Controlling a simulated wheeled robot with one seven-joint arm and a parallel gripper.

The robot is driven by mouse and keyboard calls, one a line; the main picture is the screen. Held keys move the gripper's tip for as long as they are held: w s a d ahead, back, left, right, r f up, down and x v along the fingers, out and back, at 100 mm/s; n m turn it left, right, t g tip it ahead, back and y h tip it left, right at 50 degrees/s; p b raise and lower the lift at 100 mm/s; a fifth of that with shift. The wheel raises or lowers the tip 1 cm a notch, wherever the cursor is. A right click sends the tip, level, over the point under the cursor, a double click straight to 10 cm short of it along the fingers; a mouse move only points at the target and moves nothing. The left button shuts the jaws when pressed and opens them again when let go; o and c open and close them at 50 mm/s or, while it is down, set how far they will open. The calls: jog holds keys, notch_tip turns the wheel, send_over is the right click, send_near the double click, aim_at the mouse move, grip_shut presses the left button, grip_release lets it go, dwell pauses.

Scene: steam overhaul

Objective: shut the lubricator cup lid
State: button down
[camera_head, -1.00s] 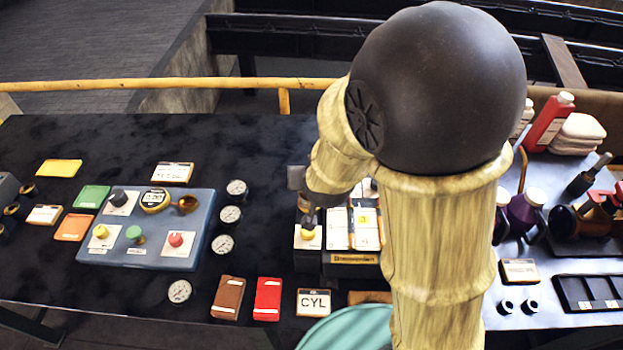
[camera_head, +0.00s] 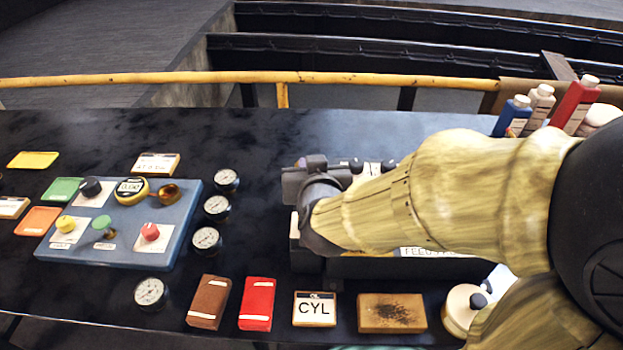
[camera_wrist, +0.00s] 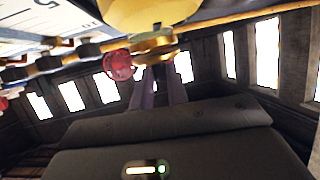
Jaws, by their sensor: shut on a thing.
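A blue panel (camera_head: 120,226) at the left of the head view carries a small open brass cup (camera_head: 168,193), apparently the lubricator cup. A round, yellow-rimmed labelled piece (camera_head: 131,190) sits just left of it; I cannot tell whether this is its lid. My gripper's dark end (camera_head: 303,185) is right of the panel and gauges; its fingertips cannot be made out there. In the wrist view my gripper (camera_wrist: 158,72) has its fingers close together at a brass-coloured part (camera_wrist: 153,48). It is shut on this part, whose identity is unclear. A large yellow shape fills the top.
Several dial gauges (camera_head: 207,241) stand between panel and gripper. Bottles (camera_head: 574,105) stand at the back right. A yellow rail (camera_head: 180,80) runs behind the table.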

jog(key=shift+s+f+t+b, duration=0.25)
jog(key=shift+f+t+b, duration=0.55)
jog(key=shift+b, duration=1.45)
jog(key=shift+r+b, duration=0.1)
jog(key=shift+b, duration=0.3)
jog(key=c, duration=1.4)
grip_release()
jog(key=shift+o, duration=0.2)
jog(key=shift+s+d, duration=0.1)
jog(key=shift+s, duration=0.05)
